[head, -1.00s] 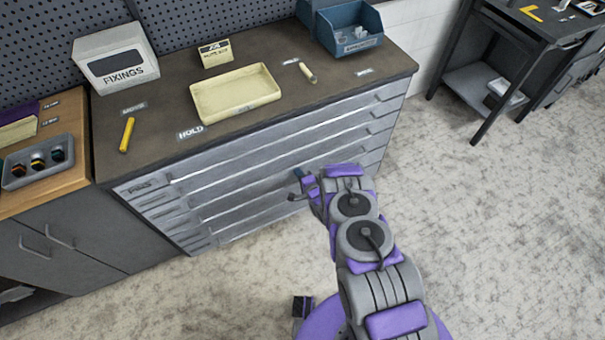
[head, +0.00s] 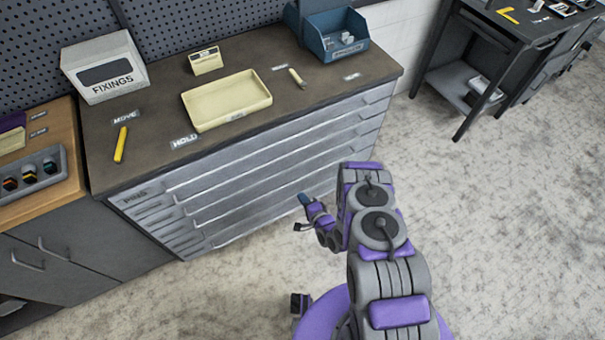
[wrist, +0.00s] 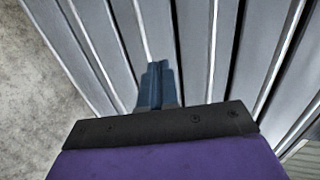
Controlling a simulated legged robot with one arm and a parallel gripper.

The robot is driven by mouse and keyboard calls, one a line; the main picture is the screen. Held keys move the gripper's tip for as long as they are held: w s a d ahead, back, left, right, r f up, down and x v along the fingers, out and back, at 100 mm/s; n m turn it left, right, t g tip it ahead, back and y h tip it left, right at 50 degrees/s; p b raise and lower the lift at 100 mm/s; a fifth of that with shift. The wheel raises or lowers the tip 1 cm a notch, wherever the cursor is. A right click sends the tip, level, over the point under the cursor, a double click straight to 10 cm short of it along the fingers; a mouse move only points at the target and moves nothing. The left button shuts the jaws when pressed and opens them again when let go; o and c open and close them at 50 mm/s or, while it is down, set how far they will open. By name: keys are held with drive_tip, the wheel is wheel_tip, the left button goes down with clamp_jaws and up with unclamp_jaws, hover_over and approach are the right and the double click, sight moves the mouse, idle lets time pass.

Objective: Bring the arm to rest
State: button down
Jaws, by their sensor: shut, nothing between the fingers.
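My purple and grey arm shows folded in the lower middle of the head view. My gripper (head: 303,204) is in front of the cabinet's drawer fronts, below the worktop's level. Its blue fingers (wrist: 157,86) are together in the wrist view, with nothing between them. The grey drawer fronts (head: 270,165) of the cabinet fill most of the wrist view beyond the fingers. I cannot tell the exact gap between the fingertips and the drawers.
A dark table (head: 490,30) stands back right. The floor (head: 500,230) on the right is clear.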

drive_tip(key=w+d+r+n+g+h, duration=0.2)
drive_tip(key=w+d+r, duration=0.1)
drive_tip(key=w+r, duration=0.3)
drive_tip(key=w+d+r+n+g+h, duration=0.1)
drive_tip(key=w+d+r+n+h, duration=0.2)
drive_tip(key=r, duration=0.6)
drive_tip(key=s+d+r+n+g+h, duration=0.1)
drive_tip(key=s+d+r+g, duration=0.2)
drive_tip(key=r, duration=0.6)
drive_tip(key=s+d+r+n+h, duration=0.1)
drive_tip(key=s+d+r, duration=0.25)
drive_tip(key=r, duration=0.45)
drive_tip(key=s+d+r+n+g+h, duration=0.1)
drive_tip(key=s+d+r+n+g, duration=0.2)
drive_tip(key=s+r, duration=0.95)
drive_tip(key=s+r+g, duration=0.2)
drive_tip(key=s+r, duration=0.2)
drive_tip(key=s, duration=0.9)
drive_tip(key=s+d+r+n+g, duration=0.1)
drive_tip(key=s+r, duration=0.3)
drive_tip(key=s, duration=0.9)
drive_tip(key=shift+s+d+r+g, duration=0.2)
drive_tip(key=shift+d+g, duration=0.1)
drive_tip(key=shift+g, duration=0.6)
